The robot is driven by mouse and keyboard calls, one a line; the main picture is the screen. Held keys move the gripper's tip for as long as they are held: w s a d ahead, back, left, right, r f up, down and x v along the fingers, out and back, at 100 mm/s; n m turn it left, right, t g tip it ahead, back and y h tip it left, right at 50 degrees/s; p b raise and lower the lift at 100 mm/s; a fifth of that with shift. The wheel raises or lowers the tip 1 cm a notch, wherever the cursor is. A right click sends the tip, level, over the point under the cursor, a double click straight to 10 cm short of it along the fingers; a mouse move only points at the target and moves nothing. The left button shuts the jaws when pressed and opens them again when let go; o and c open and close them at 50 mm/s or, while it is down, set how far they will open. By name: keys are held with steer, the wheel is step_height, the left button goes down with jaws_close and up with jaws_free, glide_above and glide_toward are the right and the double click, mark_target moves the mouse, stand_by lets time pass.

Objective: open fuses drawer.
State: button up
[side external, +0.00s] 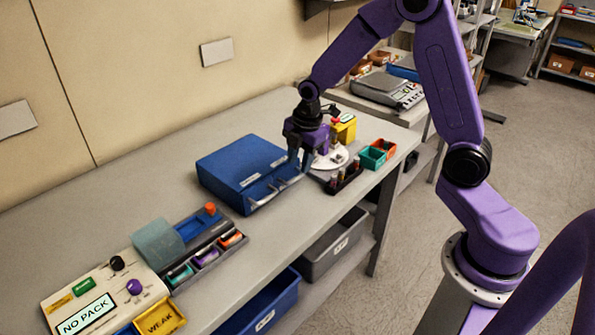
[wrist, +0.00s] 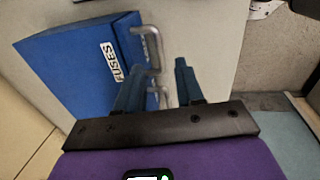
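A blue drawer box (side external: 240,165) stands on the workbench, with white labels and silver handles on its front. In the wrist view the blue box (wrist: 75,65) carries a label reading FUSES (wrist: 112,62). One silver handle (wrist: 152,45) is beyond my fingers; another silver handle (wrist: 160,97) shows partly between them. My gripper (side external: 298,168) is over the box's front right edge. In the wrist view my gripper (wrist: 158,78) has its two blue fingers apart, with no clear grip on a handle. The left finger hides part of the box front. No drawer appears pulled out.
A white round stand (side external: 330,158) and a dark tray of small items (side external: 345,180) stand close right of the box. Green and orange bins (side external: 375,155) are farther right.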

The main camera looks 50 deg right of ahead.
mark_target(297, 178)
steer(key=shift+w+f, duration=0.2)
steer(key=shift+f, duration=0.9)
steer(key=shift+w+f, duration=0.2)
steer(key=shift+f, duration=0.9)
jaws_close()
